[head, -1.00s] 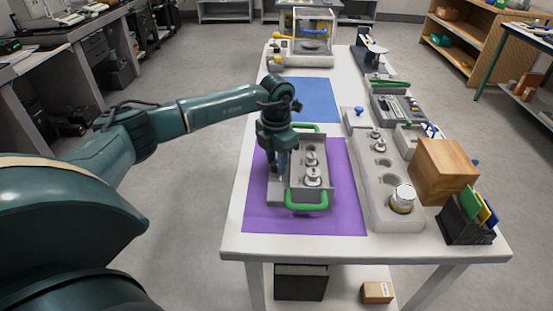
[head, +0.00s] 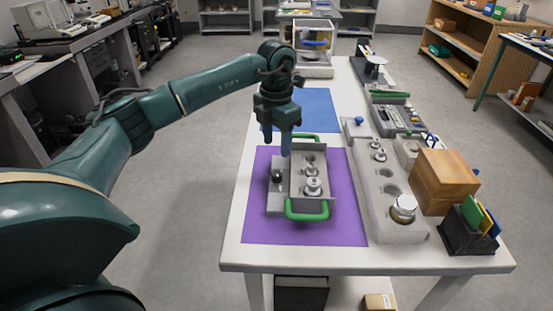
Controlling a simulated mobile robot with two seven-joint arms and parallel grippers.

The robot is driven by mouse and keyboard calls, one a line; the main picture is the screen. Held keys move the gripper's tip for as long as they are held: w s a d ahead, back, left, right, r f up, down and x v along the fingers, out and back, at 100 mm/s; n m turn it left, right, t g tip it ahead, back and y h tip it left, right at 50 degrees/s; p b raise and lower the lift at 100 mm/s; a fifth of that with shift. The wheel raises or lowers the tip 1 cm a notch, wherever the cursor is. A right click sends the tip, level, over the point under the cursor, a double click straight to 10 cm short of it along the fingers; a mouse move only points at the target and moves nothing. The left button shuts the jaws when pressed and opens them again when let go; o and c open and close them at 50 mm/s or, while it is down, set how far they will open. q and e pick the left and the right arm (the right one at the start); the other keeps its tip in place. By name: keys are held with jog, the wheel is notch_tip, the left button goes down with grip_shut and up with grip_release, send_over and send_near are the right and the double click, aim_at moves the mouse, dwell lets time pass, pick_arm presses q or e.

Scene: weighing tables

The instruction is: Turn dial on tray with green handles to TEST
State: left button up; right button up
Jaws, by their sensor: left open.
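The grey tray (head: 325,200) with green handles (head: 307,210) stands on the purple mat (head: 262,229). Metal weights (head: 312,186) sit in its sockets. A dark round dial knob (head: 278,176) is on the low ledge at the tray's left side. Its markings are too small to read. My left gripper (head: 284,150) is open and points down above the far left part of the tray, apart from the knob and a little beyond it. My right gripper is not in view.
A long grey weight block (head: 378,201) runs along the right, with a wooden box (head: 443,178) and a dark card holder (head: 465,232) beside it. A blue mat (head: 318,105) lies bare behind the tray. A glass-cased balance (head: 313,58) stands at the far end.

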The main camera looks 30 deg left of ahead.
pick_arm(q)
notch_tip(320, 180, up, 4)
dwell(0.7)
